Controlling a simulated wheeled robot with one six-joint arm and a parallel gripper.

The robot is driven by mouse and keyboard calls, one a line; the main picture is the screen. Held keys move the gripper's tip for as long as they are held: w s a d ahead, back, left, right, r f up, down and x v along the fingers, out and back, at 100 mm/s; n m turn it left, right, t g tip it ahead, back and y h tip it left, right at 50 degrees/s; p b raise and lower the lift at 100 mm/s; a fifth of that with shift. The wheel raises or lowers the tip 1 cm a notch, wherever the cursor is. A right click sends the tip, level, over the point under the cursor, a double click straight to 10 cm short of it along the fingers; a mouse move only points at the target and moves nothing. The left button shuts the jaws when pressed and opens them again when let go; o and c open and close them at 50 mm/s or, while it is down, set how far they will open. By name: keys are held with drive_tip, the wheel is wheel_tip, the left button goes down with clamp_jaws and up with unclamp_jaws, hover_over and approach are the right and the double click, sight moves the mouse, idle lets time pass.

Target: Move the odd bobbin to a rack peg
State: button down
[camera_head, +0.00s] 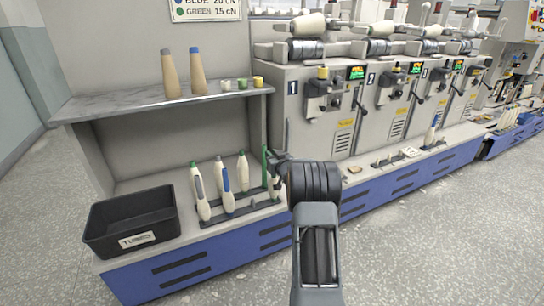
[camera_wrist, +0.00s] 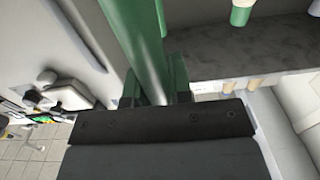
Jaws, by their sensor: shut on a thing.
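My gripper (camera_head: 272,160) is at the right end of the dark bobbin tray (camera_head: 240,212), partly hidden behind my wrist. It is shut on a slim, bare green tube (camera_head: 265,166), which stands upright; this tube also runs up between the fingers in the wrist view (camera_wrist: 140,35). Whether its foot touches the tray cannot be told. A peg rack (camera_head: 395,158) lies on the machine ledge to the right.
A black crate labelled TUBES (camera_head: 130,222) stands left of the tray. A grey shelf (camera_head: 150,101) above holds two tan cones and small cups. Winding machines (camera_head: 315,110) line the back. A blue and cream bobbin (camera_head: 432,131) stands at the rack's right end.

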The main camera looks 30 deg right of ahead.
drive_tip(key=c, duration=1.3)
unclamp_jaws()
drive_tip(key=s+a, duration=0.1)
drive_tip(key=s, duration=1)
drive_tip(key=shift+a, duration=0.2)
